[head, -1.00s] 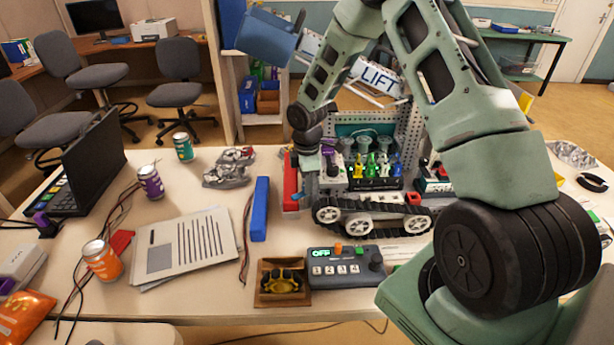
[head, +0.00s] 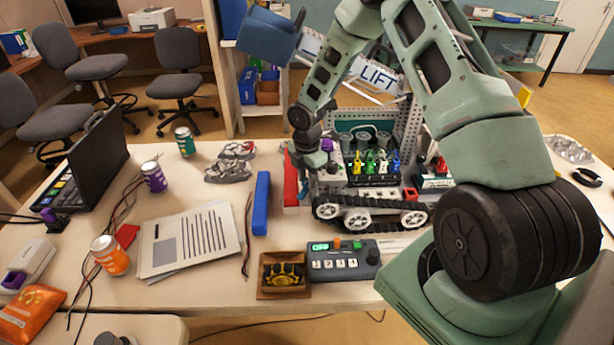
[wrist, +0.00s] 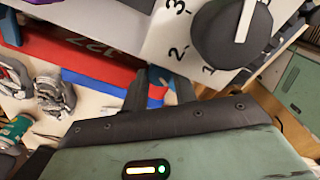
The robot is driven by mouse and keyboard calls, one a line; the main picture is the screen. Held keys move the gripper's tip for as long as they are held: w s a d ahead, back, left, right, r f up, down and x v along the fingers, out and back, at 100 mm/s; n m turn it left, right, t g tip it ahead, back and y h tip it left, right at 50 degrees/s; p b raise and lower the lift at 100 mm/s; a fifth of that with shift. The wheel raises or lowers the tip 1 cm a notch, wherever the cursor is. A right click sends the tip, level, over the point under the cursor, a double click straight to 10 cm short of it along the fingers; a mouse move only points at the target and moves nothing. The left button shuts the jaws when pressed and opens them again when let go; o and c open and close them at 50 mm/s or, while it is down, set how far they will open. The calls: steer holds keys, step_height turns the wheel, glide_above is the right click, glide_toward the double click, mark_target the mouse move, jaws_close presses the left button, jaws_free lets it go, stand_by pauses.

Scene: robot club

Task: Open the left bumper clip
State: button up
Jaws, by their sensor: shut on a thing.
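The tracked robot model (head: 372,205) stands on the table in the head view, with a red bumper (head: 291,183) along its left side. In the wrist view the red bumper (wrist: 85,62) crosses the upper left and carries pale digits. My gripper (head: 316,165) is at the model's left end, beside the bumper. In the wrist view my gripper's dark fingers (wrist: 160,92) come down at the bumper's end. They are shut on a small blue piece there, apparently the left bumper clip, mostly hidden by the fingers. I cannot tell how far the clip is turned.
A white panel with a black knob (wrist: 230,35) and numbers is close to the fingers. A blue bar (head: 261,203) lies left of the model. A control box (head: 343,262) and a wooden tray (head: 285,292) are in front.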

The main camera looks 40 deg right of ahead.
stand_by(0.3)
steer(key=o, duration=1)
